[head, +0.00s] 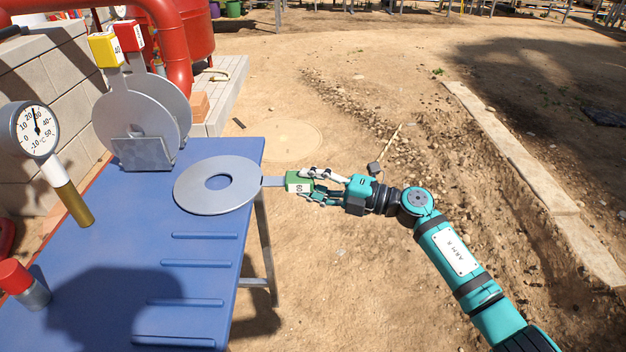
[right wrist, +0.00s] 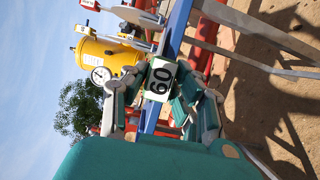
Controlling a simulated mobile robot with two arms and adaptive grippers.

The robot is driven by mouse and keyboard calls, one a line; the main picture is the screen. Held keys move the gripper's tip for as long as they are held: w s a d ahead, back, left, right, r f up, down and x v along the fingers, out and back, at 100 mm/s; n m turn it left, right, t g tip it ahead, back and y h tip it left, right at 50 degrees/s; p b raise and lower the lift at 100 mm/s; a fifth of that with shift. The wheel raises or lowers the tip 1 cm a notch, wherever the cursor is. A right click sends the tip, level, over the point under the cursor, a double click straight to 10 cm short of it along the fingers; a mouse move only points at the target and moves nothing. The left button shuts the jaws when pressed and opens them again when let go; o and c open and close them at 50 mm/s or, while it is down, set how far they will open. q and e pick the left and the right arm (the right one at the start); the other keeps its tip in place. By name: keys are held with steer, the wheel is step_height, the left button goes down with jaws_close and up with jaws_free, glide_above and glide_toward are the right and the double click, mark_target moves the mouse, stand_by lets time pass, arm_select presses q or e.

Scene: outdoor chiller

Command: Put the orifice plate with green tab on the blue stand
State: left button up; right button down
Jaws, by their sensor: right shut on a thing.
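The orifice plate with green tab (head: 195,189) is a flat grey ring with a central hole, held roughly level over the right edge of the blue stand's top (head: 200,300). I cannot tell whether it touches the top. My right gripper (head: 302,187) is shut on its green tab, to the right of the stand. In the right wrist view the tab's white label (right wrist: 160,82), reading 60, shows between the fingers; the disc is mostly hidden there. My left gripper is not in view.
Two upright plates, with a yellow tab (head: 105,50) and a red tab (head: 130,36), stand in a grey holder (head: 145,153) at the back. A thermometer (head: 38,130) and a red-capped item (head: 22,282) are at left. Raised blue bars (head: 200,263) cross the top.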

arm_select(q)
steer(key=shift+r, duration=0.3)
arm_select(e)
steer(key=shift+c, duration=2.4)
jaws_free()
steer(key=shift+f, duration=0.2)
steer(key=shift+d, duration=0.15)
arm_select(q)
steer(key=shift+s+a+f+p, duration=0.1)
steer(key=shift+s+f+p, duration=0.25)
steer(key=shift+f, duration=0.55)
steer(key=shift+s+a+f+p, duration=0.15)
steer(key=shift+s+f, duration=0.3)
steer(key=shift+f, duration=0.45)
arm_select(e)
steer(key=v, duration=0.6)
steer(key=shift+s+d, duration=0.25)
steer(key=shift+d, duration=0.1)
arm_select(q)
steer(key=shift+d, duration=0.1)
